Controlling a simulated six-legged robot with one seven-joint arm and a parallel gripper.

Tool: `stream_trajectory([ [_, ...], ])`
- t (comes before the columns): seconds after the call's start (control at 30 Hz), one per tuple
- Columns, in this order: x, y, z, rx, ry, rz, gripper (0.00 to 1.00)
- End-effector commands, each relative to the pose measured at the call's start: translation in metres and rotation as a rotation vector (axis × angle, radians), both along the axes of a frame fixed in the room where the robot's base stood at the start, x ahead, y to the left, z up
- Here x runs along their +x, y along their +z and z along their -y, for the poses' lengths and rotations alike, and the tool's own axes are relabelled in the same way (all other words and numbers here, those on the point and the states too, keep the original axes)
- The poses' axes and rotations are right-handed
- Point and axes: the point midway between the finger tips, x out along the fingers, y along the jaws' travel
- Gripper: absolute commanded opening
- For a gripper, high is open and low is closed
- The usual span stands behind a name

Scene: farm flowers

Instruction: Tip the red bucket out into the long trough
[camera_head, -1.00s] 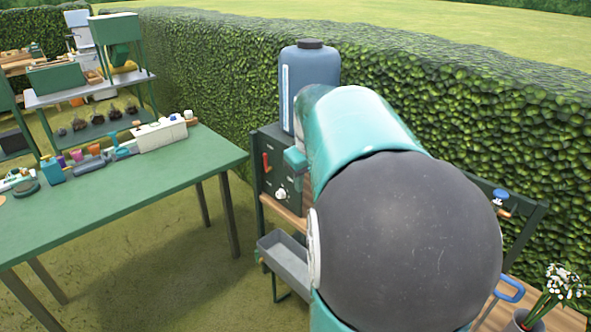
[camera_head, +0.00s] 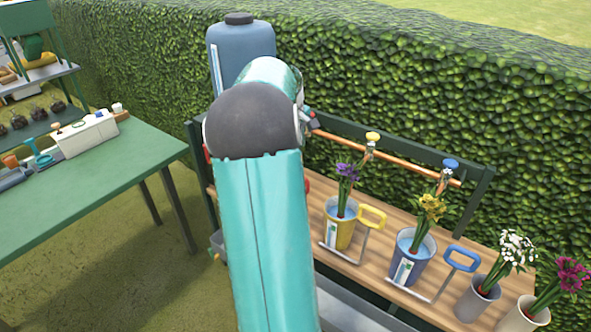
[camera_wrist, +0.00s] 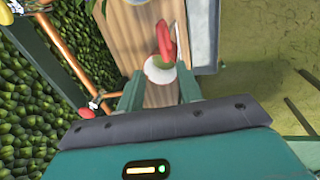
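The red bucket (camera_wrist: 159,72) shows in the wrist view as a small round shape with a pale rim and a red handle (camera_wrist: 166,38). It stands on the wooden bench, between and beyond my fingertips. My gripper (camera_wrist: 160,92) is open, its two green fingers apart; I cannot tell if they touch the bucket. In the head view my arm hides the gripper and nearly all of the bucket. The long grey trough (camera_head: 352,312) runs along the bench's front, partly behind my arm; its edge also shows in the wrist view (camera_wrist: 206,45).
Yellow (camera_head: 338,232) and blue (camera_head: 408,262) buckets with flowers stand on the bench right of my arm, beside two flower pots (camera_head: 477,302). A copper pipe (camera_head: 385,158) with taps runs behind. A blue tank (camera_head: 240,50) and green table (camera_head: 110,180) are left.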

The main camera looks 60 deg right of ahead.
Motion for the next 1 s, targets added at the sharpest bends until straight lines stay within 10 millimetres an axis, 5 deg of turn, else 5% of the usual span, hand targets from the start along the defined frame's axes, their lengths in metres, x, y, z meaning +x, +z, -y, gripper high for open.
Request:
stream_trajectory([
  [0.53, 0.001, -0.102, 0.019, 0.004, 0.007, -0.002, 0.36],
  [1.0, 0.003, -0.116, 0.023, 0.003, 0.008, 0.000, 0.32],
])
